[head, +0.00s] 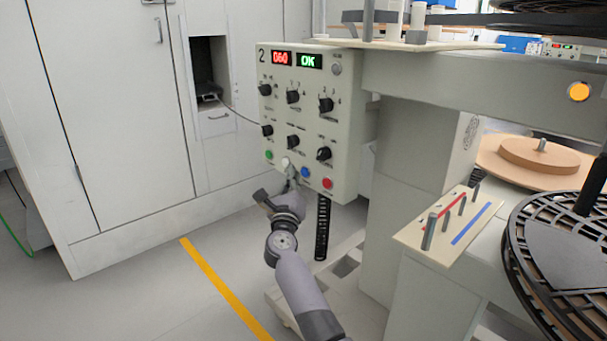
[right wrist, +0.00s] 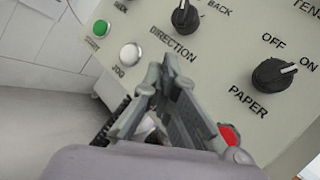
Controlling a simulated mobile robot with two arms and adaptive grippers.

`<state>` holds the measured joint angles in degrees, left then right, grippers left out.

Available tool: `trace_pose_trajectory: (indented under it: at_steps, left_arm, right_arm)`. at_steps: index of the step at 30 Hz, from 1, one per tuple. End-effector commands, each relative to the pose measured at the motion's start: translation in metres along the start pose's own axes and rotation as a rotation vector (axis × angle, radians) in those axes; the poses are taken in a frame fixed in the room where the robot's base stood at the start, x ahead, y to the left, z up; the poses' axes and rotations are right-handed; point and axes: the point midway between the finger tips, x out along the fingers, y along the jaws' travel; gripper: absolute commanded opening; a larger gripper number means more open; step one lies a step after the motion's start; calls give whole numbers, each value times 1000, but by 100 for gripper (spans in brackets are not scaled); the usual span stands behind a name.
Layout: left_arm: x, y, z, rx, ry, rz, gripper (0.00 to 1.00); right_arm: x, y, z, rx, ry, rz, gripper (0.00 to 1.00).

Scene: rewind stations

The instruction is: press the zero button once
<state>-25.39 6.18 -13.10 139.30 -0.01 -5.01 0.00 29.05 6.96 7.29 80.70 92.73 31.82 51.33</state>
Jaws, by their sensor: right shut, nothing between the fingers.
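The control box (head: 312,120) carries a bottom row of buttons: green (head: 269,155), white (head: 285,162), blue (head: 305,172) and red (head: 327,183). In the right wrist view the green one reads START and the white button (right wrist: 130,55) reads JOG. The blue button's label is not legible in the head view, and the blue button is hidden behind my fingers in the wrist view. My right gripper (head: 290,172) is shut and empty, its tips close to the panel between the white and blue buttons. Contact cannot be told. My left gripper is not in view.
The box's displays (head: 296,60) show a red 060 and a green OK. Several black knobs sit above the buttons, including the PAPER knob (right wrist: 275,75). A machine arm and reels stand at right.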

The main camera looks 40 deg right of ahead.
Motion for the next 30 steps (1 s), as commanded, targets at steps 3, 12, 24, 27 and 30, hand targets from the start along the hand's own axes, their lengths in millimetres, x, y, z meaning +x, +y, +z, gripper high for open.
trace_pose_trajectory:
  at_steps: [3,12,24,27,30]
  left_arm:
    - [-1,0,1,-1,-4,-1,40]
    - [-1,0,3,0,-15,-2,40]
    - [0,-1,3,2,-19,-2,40]
    - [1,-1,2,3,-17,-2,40]
    - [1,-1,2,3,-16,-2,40]
  right_arm:
    - [0,0,0,0,0,0,0]
    - [4,-4,-3,-1,0,-1,0]
    - [6,-5,-4,0,0,0,0]
    - [6,-5,-4,0,0,0,0]
    - [7,-5,-5,0,0,0,0]
